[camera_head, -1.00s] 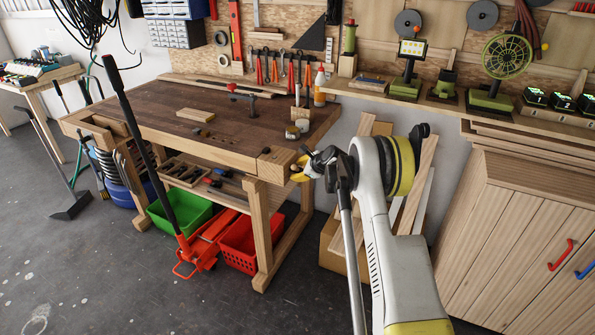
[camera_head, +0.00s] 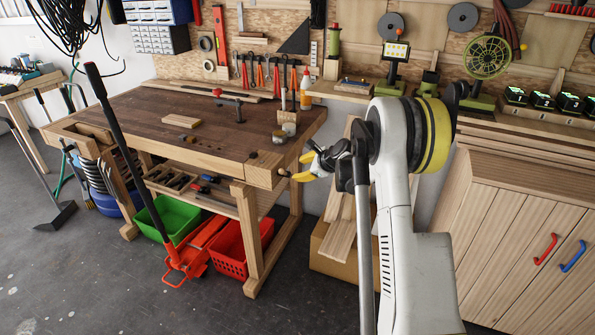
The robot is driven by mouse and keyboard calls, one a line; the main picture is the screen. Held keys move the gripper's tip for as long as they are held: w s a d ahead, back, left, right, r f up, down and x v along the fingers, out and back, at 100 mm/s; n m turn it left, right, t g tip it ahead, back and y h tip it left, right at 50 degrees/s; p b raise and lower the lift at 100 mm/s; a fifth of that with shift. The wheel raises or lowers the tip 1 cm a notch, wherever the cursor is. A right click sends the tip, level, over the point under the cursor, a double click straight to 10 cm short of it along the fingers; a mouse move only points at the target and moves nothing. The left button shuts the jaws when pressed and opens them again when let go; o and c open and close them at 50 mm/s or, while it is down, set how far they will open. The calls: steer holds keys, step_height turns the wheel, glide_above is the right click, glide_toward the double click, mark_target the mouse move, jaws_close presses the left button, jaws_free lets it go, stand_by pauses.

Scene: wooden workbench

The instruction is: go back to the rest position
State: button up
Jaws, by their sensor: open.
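My gripper (camera_head: 304,168) has yellow fingertips and a dark body. It is open and I see nothing between its fingers. It is in the middle of the head view, in front of the right end of the wooden workbench (camera_head: 140,122); whether it touches the bench I cannot tell. My white and yellow arm stands to the right of it and hides part of the wall and shelf behind.
On the bench are a wood block (camera_head: 181,121) and a clamp (camera_head: 228,99). A green crate (camera_head: 172,218) and a red crate (camera_head: 232,248) stand below, beside a red floor jack (camera_head: 190,258). A wooden cabinet (camera_head: 500,220) stands at right. The floor at front left is clear.

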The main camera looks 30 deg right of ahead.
stand_by(0.4)
steer(key=s+a+r+n+g, duration=0.2)
steer(key=s+a+r+n, duration=1.1)
steer(key=s+a+r, duration=0.5)
steer(key=s+a+f+n, duration=0.1)
steer(key=s+a+n, duration=0.1)
steer(key=s+n, duration=0.2)
steer(key=s+a+f+n+h, duration=0.1)
steer(key=s+a+f+n, duration=0.1)
steer(key=s, duration=0.9)
steer(key=s+a+f+n+g+h, duration=0.1)
steer(key=s+a+n, duration=0.3)
steer(key=s+n, duration=0.2)
steer(key=shift+s+f+n, duration=0.2)
steer(key=shift+s+n, duration=0.2)
steer(key=shift+s, duration=0.85)
steer(key=shift+a, duration=0.1)
